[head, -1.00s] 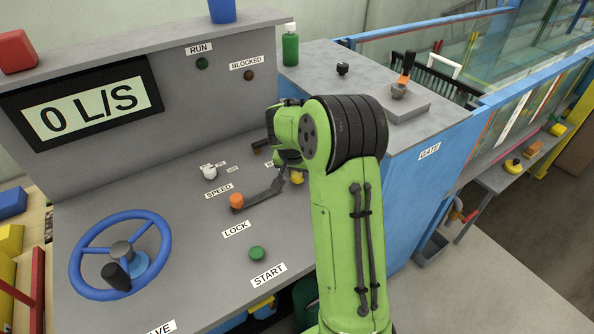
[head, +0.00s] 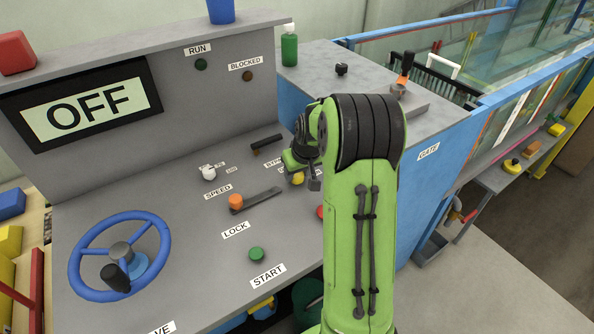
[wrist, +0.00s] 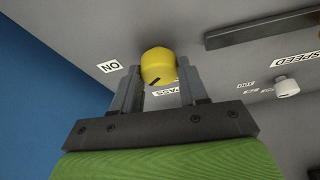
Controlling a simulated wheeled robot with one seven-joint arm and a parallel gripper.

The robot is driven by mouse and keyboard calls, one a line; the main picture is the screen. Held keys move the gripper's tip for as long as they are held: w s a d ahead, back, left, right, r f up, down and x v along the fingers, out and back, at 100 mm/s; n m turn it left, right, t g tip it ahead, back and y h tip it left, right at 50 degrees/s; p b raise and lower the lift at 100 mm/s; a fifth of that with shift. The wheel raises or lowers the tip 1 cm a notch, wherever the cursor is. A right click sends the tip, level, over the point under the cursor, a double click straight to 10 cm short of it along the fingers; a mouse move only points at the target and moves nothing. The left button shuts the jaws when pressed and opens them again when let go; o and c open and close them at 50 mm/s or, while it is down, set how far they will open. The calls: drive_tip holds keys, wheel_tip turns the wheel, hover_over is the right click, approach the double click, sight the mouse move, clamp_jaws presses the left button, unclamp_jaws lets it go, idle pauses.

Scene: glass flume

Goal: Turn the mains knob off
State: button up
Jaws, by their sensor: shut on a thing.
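The yellow knob (head: 297,179), which I take for the mains knob, sits on the grey console beside my arm, partly hidden in the head view. In the wrist view the yellow knob (wrist: 158,64) stands between the two fingers of my gripper (wrist: 160,80), with a dark pointer mark on its near side. An ON label (wrist: 109,66) lies to its left. My gripper is shut on the knob. The console display (head: 85,104) reads OFF.
The console also bears an orange knob with a grey lever (head: 237,202), a white speed knob (head: 208,172), a green start button (head: 256,254) and a blue handwheel (head: 120,255). A dark bar (head: 267,144) lies behind. A red button (head: 320,211) is partly hidden by my arm.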

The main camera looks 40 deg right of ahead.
drive_tip(key=n+y, duration=0.1)
drive_tip(key=n, duration=0.1)
drive_tip(key=n+y+p, duration=0.1)
drive_tip(key=n, duration=0.2)
drive_tip(key=shift+d+n, duration=0.2)
drive_tip(key=shift+n, duration=0.1)
drive_tip(key=n+p, duration=0.1)
drive_tip(key=n, duration=0.1)
drive_tip(key=n+g+y, duration=0.1)
drive_tip(key=n, duration=0.1)
drive_tip(key=shift+w+d+n+y+p, duration=0.1)
drive_tip(key=shift+n+y+p, duration=0.2)
drive_tip(key=shift+p, duration=0.1)
drive_tip(key=shift+n, duration=0.3)
drive_tip(key=o, duration=1.1)
drive_tip(key=shift+c, duration=0.2)
drive_tip(key=p+v, duration=0.4)
drive_tip(key=v, duration=1.1)
drive_tip(key=shift+d+r+p, duration=0.2)
drive_tip(key=shift+r+p, duration=0.1)
drive_tip(key=shift+r, duration=0.1)
